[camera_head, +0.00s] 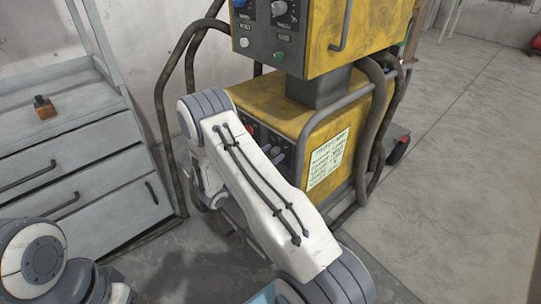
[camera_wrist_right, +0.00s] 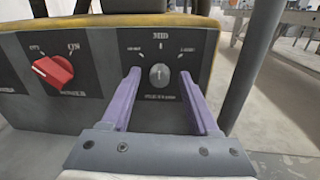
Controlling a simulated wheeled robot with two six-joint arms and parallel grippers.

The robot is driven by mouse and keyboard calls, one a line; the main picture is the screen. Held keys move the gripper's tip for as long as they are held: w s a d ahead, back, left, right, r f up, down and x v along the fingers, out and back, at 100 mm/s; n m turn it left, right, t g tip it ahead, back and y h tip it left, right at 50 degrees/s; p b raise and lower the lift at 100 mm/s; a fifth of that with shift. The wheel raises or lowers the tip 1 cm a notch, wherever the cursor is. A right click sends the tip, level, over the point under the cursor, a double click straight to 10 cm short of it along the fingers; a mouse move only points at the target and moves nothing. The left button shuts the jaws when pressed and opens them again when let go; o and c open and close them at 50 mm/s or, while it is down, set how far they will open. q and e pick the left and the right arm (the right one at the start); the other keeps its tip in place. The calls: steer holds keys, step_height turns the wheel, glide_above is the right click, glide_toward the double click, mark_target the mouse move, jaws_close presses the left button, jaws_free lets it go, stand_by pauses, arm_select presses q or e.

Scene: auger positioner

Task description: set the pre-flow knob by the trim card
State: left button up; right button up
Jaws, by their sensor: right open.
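The pre-flow knob (camera_wrist_right: 160,76) is a small round grey dial on the dark front panel of the yellow machine. Its light pointer line stands about upright, toward the MID mark; the side labels are too small to read. My right gripper (camera_wrist_right: 160,74) is open, its two purple fingers to the left and right of the knob, with a gap to each side. My left gripper is out of view.
A red power switch (camera_wrist_right: 53,72) is left of the knob on the same panel. An upper yellow unit (camera_head: 345,30) overhangs the lower one. Thick hoses (camera_head: 372,130) hang at the right side. A grey drawer cabinet (camera_head: 75,160) stands at left; open floor (camera_head: 460,150) lies at right.

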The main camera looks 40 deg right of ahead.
jaws_close()
steer(key=shift+r+n+p, duration=0.2)
steer(key=shift+n+p, duration=0.6)
steer(key=shift+p, duration=0.1)
steer(key=n+p, duration=0.2)
steer(key=n, duration=0.1)
steer(key=shift+p, duration=0.3)
steer(key=n+p, duration=0.1)
steer(key=n, duration=0.1)
steer(key=shift+a+n, duration=0.1)
steer(key=shift+n, duration=0.2)
steer(key=shift+f+n+y+p, duration=0.15)
steer(key=shift+n+y+p, duration=0.15)
steer(key=shift+n+p, duration=0.75)
steer(key=shift+n, duration=0.35)
